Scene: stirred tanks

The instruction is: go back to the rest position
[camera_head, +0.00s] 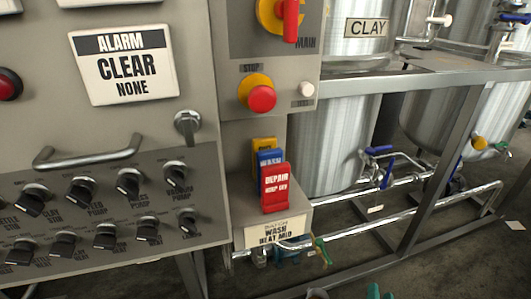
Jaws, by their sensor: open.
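My gripper and arm do not show clearly in the head view. A control cabinet (200,60) fills the left half, close in front of me. On its right part are a red and yellow main switch (285,14) at the top edge and a red stop button on a yellow collar (260,95). Below them, red (275,188), blue (268,160) and yellow (264,145) tags stand in a holder. The red tag is in front and partly hides the others.
An alarm sign (124,66) reads "CLEAR NONE". A grey handle (88,152) and several black knobs (130,183) stick out from the cabinet. Steel tanks (335,140), pipes (400,222) and a frame (440,165) stand at the right. Some dark floor shows beneath the pipes.

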